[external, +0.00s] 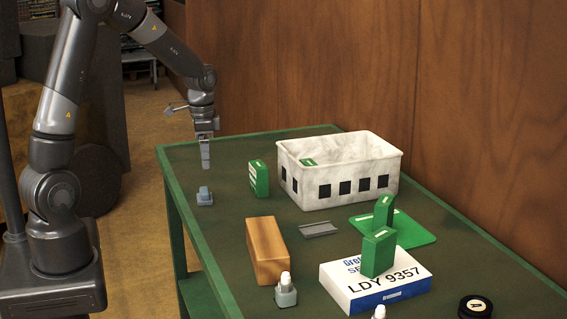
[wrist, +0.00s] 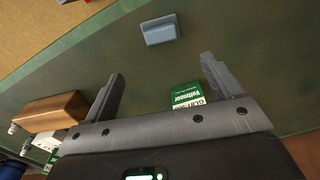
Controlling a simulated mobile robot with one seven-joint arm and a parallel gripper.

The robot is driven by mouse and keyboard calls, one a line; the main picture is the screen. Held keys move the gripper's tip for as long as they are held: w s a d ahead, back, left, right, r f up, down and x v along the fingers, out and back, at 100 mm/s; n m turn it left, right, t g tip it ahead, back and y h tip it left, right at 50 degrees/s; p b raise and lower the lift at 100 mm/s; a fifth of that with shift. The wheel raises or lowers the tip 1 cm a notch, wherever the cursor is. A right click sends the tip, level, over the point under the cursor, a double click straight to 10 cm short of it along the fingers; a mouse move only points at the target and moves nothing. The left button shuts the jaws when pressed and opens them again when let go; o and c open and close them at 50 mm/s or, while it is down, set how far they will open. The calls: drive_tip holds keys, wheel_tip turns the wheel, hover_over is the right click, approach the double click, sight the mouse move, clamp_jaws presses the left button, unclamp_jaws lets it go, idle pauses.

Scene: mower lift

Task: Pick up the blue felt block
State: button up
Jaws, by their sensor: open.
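The blue felt block (external: 204,198) is small and grey-blue. It lies on the green table top near the far left edge in the external view. In the wrist view the block (wrist: 162,29) lies beyond my fingertips, roughly centred between them. My gripper (external: 206,158) points down above the table, a little above the block and apart from it. In the wrist view my gripper (wrist: 162,69) has its two fingers spread wide with nothing between the tips.
The table around the block is clear.

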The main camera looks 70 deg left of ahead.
hover_over(204, 190)
drive_tip(key=f, duration=0.5)
drive_tip(key=shift+w+a+f, duration=0.15)
drive_tip(key=shift+w+f, duration=0.15)
drive_tip(key=shift+w, duration=0.05)
drive_tip(key=shift+s+f, duration=0.15)
drive_tip(key=shift+f, duration=1.4)
drive_tip(key=shift+s+f, duration=0.15)
drive_tip(key=shift+f, duration=1.4)
drive_tip(key=shift+c, duration=0.2)
drive_tip(key=c, duration=1)
